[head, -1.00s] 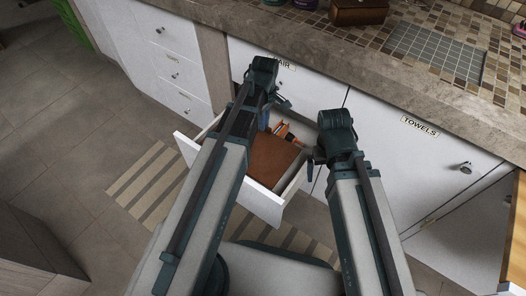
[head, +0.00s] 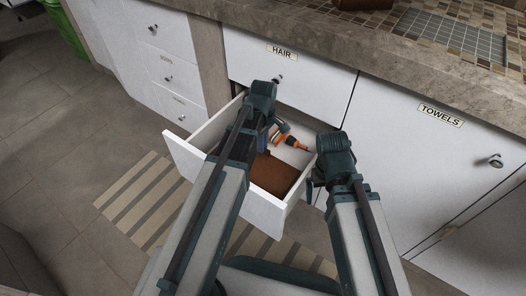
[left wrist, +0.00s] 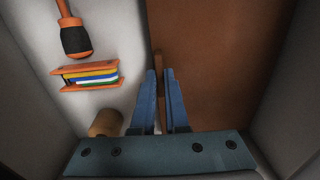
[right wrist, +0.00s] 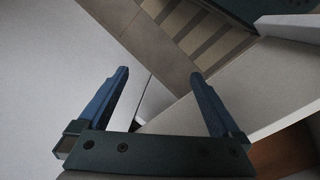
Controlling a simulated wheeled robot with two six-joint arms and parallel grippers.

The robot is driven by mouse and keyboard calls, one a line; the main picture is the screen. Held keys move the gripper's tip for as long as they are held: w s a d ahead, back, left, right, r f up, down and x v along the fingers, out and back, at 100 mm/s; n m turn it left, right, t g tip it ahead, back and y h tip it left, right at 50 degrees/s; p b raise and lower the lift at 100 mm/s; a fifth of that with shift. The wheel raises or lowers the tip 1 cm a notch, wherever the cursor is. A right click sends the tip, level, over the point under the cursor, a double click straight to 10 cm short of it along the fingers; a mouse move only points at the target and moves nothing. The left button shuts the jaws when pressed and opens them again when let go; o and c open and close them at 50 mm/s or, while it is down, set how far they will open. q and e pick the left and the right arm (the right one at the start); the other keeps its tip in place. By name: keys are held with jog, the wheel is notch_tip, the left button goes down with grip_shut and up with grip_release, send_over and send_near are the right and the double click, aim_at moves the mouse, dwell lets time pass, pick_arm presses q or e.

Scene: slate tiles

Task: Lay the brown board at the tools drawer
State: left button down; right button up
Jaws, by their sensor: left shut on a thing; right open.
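The open white drawer (head: 186,157) holds the brown board (head: 275,174) and several tools. The left wrist view shows the board (left wrist: 225,60) filling the right side of the drawer. My left gripper (head: 268,128) reaches down into the drawer, its blue fingers (left wrist: 161,98) shut on the board's near left edge. Part of the board is hidden behind my left arm in the head view. I cannot tell whether it lies fully on the drawer floor. My right gripper (head: 312,180) is open and empty beside the drawer's right wall, with its fingers apart in the right wrist view (right wrist: 162,95).
Left of the board in the drawer lie a black-and-orange handled tool (left wrist: 75,38), an orange holder with coloured strips (left wrist: 86,76) and a wooden cylinder (left wrist: 105,123). The HAIR drawer (head: 310,70) above and the TOWELS front (head: 420,150) are closed. A striped mat (head: 140,200) lies on the floor.

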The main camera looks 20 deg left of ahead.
pick_arm(q)
jog(key=shift+f+b, duration=0.4)
jog(key=shift+f, duration=0.55)
pick_arm(e)
jog(key=shift+f, duration=0.9)
pick_arm(q)
jog(key=shift+f, duration=0.1)
jog(key=c, duration=0.9)
grip_release()
pick_arm(e)
jog(key=shift+f, duration=0.15)
